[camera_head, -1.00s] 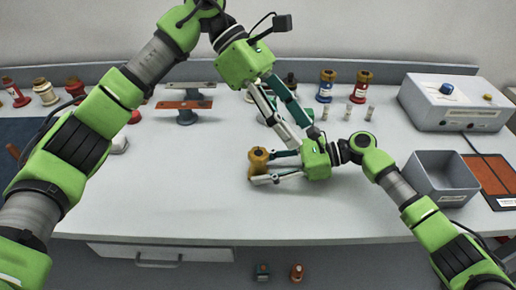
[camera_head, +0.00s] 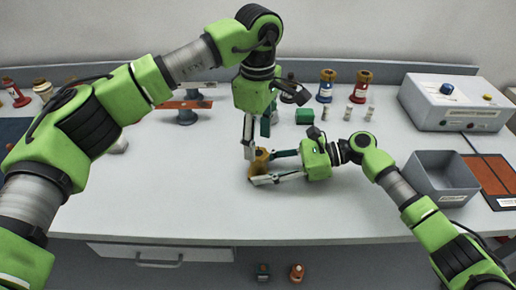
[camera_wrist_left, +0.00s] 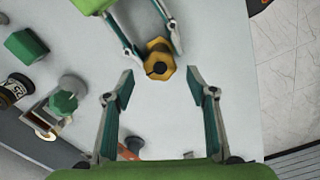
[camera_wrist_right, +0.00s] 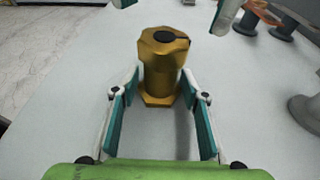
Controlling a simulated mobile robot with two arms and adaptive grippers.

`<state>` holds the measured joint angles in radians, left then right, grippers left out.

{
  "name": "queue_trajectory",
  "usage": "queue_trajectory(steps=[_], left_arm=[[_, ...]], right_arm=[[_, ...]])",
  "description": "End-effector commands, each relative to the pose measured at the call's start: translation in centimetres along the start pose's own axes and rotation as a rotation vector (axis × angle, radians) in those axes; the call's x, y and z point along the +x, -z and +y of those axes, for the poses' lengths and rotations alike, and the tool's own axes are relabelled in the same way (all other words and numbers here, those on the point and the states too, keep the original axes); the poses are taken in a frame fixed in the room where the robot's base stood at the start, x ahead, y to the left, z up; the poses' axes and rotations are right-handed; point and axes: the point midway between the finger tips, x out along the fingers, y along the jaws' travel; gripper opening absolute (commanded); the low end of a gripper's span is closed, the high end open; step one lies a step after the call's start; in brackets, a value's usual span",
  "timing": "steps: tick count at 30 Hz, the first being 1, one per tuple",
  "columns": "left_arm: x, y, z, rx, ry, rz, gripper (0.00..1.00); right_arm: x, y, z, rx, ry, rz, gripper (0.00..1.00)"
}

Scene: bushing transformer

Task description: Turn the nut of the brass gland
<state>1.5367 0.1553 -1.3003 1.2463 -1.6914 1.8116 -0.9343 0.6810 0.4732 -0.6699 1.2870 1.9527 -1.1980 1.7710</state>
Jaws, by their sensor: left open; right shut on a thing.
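The brass gland (camera_head: 258,166) stands upright on the white table, with its hexagonal nut on top and a dark opening in it. The right wrist view shows the gland (camera_wrist_right: 160,75) between the fingers of my right gripper (camera_wrist_right: 160,88), which is shut on its body below the nut. My left gripper (camera_head: 257,144) points down above the gland with open fingers. In the left wrist view the gland (camera_wrist_left: 158,62) lies just ahead of my left fingertips (camera_wrist_left: 160,78), roughly centred between them. In the right wrist view the left fingertips show at the top edge, above the nut.
A grey bin (camera_head: 440,180) and a grey control box (camera_head: 455,103) stand on the right. Small bushings and a green block (camera_head: 304,117) stand behind the grippers. An orange bar on a stand (camera_head: 185,105) is at back left. The front of the table is clear.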

Motion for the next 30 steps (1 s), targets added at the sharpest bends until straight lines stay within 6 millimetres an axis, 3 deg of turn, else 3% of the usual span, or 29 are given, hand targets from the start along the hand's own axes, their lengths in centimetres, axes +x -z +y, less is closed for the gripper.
queue_trajectory(steps=[6, 18, 23, 30], left_arm=[[2.9, 0.0, 0.0, 0.000, 0.001, -0.001, 0.52], [3.6, 0.0, 0.0, 0.000, 0.000, -0.002, 0.52], [3.5, 0.0, 0.0, 0.000, 0.000, -0.001, 0.13], [3.5, 0.0, 0.0, -0.007, 0.000, -0.001, 0.13]], right_arm=[[0.0, -0.1, 0.0, 0.000, 0.000, -0.001, 0.29], [0.0, -0.1, 0.0, 0.000, 0.001, -0.001, 0.29], [0.0, -0.1, 0.0, 0.000, 0.001, -0.001, 0.29], [0.0, -0.1, 0.0, -0.001, 0.001, -0.001, 0.29]])
